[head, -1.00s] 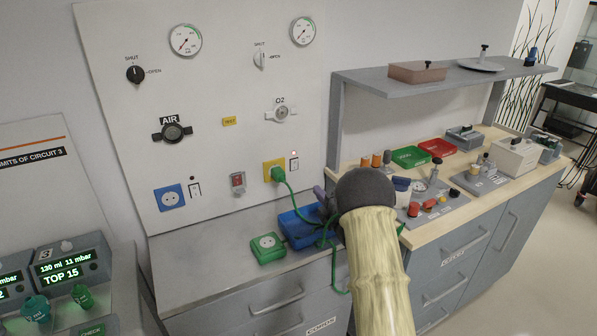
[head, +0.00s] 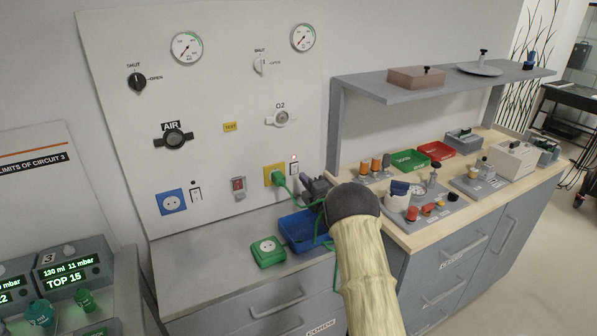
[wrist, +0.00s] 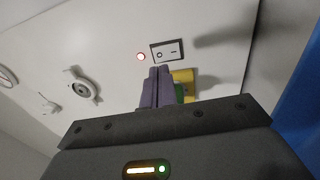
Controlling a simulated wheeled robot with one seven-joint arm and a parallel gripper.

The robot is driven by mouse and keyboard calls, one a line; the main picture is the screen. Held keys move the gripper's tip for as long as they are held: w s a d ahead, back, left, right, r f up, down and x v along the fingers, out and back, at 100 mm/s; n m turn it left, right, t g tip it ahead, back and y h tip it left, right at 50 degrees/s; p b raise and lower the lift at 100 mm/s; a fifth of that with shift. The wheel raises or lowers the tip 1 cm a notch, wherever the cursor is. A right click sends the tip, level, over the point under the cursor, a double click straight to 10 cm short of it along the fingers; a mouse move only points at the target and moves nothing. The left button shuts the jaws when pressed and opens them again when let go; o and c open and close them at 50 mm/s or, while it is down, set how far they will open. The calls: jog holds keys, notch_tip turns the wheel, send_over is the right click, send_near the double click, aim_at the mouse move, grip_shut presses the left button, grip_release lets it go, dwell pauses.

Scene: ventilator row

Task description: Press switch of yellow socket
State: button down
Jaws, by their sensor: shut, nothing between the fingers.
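The yellow socket (head: 267,172) is on the white wall panel with a green plug (head: 279,177) in it. Its rocker switch (head: 294,168) is just to its right, under a small lit lamp (head: 294,157). In the wrist view the switch (wrist: 168,50) lies just beyond my fingertips, with the red-rimmed lamp (wrist: 141,57) beside it. The yellow socket (wrist: 184,76) is partly hidden behind the purple fingers. My gripper (head: 304,178) is shut and empty, close to the panel just below the switch. Contact with the panel cannot be told.
A green cord hangs from the plug past a blue bin (head: 298,230) on the grey counter, near a green socket box (head: 268,252). A blue socket (head: 171,201) with its own switch (head: 196,194) and a red switch (head: 238,187) are left on the panel.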

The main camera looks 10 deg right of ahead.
aim_at(294, 167)
jog(key=shift+p+x, duration=0.45)
jog(key=shift+x, duration=1.8)
